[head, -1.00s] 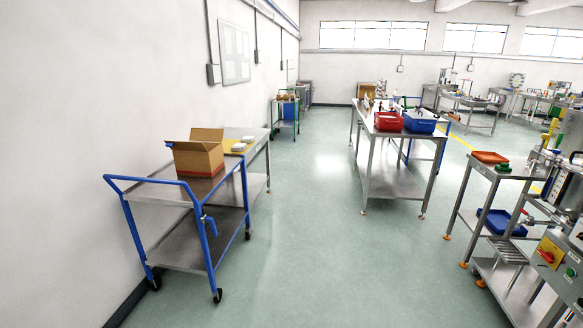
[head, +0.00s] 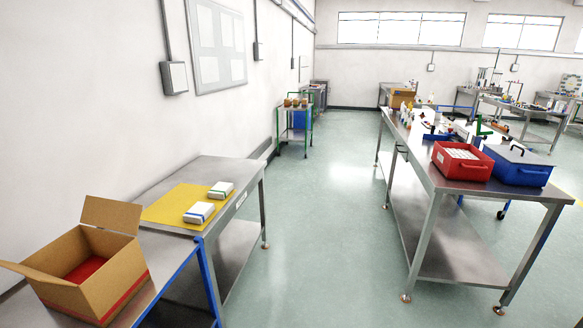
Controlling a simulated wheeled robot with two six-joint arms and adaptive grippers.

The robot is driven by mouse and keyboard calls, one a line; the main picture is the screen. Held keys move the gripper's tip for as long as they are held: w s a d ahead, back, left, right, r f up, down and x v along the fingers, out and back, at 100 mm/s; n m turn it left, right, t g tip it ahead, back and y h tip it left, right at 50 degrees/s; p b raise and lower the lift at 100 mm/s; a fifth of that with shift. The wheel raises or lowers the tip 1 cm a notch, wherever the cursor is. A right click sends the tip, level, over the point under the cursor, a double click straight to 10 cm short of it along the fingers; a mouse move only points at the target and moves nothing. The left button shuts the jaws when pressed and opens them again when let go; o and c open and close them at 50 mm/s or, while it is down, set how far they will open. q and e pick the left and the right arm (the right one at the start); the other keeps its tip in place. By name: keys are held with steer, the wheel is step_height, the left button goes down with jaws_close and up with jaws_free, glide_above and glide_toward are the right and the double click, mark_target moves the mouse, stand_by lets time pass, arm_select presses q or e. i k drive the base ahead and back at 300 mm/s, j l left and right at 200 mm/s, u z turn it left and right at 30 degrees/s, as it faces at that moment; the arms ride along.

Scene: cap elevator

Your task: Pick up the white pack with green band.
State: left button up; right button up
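The white pack with green band (head: 221,190) lies flat on a yellow mat (head: 163,208) on the steel table at the left. A similar white pack with a blue band (head: 199,213) lies on the same mat, nearer and a little to the left, apart from it. Neither of my grippers shows in the head view.
An open cardboard box (head: 108,283) stands on a blue-framed cart (head: 187,262) in front of the steel table (head: 183,169). At the right, a long steel table (head: 437,180) holds a red bin (head: 462,172) and a blue bin (head: 524,180). The floor between is clear.

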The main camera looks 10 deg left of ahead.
mark_target(220, 191)
steer(key=i+u, duration=0.2)
steer(key=i, duration=0.3)
steer(key=i+l+u, duration=0.25)
steer(key=i, duration=0.25)
steer(key=i+l+u, duration=0.2)
steer(key=i, duration=0.3)
steer(key=i+l+u, duration=0.2)
steer(key=i, duration=0.25)
steer(key=l, duration=0.1)
